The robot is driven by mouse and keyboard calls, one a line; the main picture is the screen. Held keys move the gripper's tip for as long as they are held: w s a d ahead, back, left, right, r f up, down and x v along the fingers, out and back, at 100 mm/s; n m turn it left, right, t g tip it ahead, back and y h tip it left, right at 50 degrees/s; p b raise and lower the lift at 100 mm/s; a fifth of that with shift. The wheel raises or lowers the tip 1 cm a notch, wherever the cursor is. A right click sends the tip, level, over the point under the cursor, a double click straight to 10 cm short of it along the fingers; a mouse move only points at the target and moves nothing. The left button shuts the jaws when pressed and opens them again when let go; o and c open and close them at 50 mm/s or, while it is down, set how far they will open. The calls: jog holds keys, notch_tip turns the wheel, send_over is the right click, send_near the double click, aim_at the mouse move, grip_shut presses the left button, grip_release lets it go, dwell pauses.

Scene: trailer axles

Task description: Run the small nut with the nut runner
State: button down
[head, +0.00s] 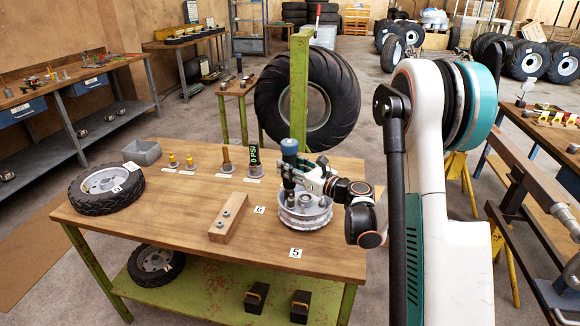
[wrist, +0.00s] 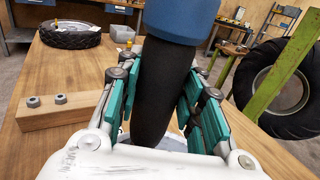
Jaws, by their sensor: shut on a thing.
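The nut runner, a tool with a blue top (head: 289,147) and a dark grip, stands about upright over a grey metal hub (head: 306,216) on the wooden table. In the wrist view its black grip (wrist: 163,95) lies between my teal finger pads. My gripper (head: 292,181) is shut on the nut runner. The tool's lower end and any contact with the hub are hidden in the wrist view. A wooden block (head: 226,224) left of the hub carries two grey nuts, seen in the wrist view as one nut (wrist: 33,102) and another nut (wrist: 60,98). I cannot tell which is smaller.
A tyre on a rim (head: 104,187) lies at the table's left end. A green post (head: 299,90) rises behind the tool. The front left tabletop is clear.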

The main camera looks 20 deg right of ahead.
aim_at(295, 159)
jog(key=shift+f+b, duration=0.8)
jog(key=shift+b, duration=0.2)
dwell(0.6)
jog(key=shift+r, duration=0.15)
dwell(0.5)
jog(key=shift+r+p, duration=1.4)
jog(key=shift+r, duration=0.75)
